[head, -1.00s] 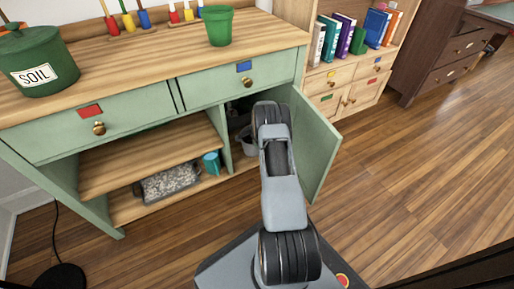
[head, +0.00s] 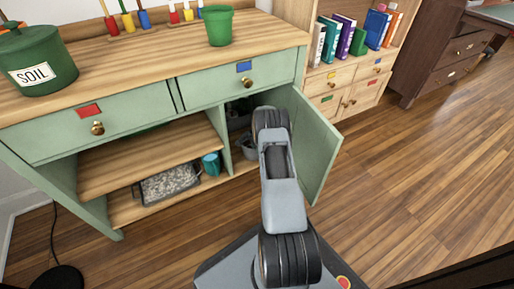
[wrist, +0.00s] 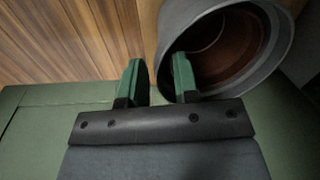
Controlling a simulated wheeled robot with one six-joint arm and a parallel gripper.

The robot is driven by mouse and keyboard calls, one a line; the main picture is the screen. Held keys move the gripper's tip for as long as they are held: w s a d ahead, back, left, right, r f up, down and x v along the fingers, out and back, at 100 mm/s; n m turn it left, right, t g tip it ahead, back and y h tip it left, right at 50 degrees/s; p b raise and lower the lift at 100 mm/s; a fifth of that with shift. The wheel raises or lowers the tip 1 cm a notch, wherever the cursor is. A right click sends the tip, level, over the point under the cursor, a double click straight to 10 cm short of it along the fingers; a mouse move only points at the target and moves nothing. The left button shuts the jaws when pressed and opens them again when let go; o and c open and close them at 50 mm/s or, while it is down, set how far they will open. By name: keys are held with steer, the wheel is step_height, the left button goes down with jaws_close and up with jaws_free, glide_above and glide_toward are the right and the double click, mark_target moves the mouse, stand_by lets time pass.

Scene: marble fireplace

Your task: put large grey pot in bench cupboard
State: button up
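The large grey pot (head: 248,151) stands at the open right compartment of the green bench cupboard (head: 231,143), partly behind my arm. In the wrist view the pot (wrist: 283,62) appears upright, with a brown inside. My gripper (wrist: 160,80) has its two green fingers apart at the pot's left rim. The rim lies between them, with the right finger over the pot's inside. A gap shows between the left finger and the pot wall. In the head view the fingertips are hidden behind my wrist.
The green cupboard door (head: 318,150) stands open just right of my arm. The left compartment has a wooden shelf (head: 150,158), a tray of gravel (head: 170,184) and a teal cup (head: 211,164). A SOIL tub (head: 38,60) and green pot (head: 219,27) stand on top.

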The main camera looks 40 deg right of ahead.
step_height(320, 180, up, 8)
steer(key=s+p, duration=0.1)
steer(key=p, duration=0.2)
steer(key=shift+f+p, duration=0.15)
steer(key=shift+p, duration=0.25)
steer(key=shift+s, duration=0.15)
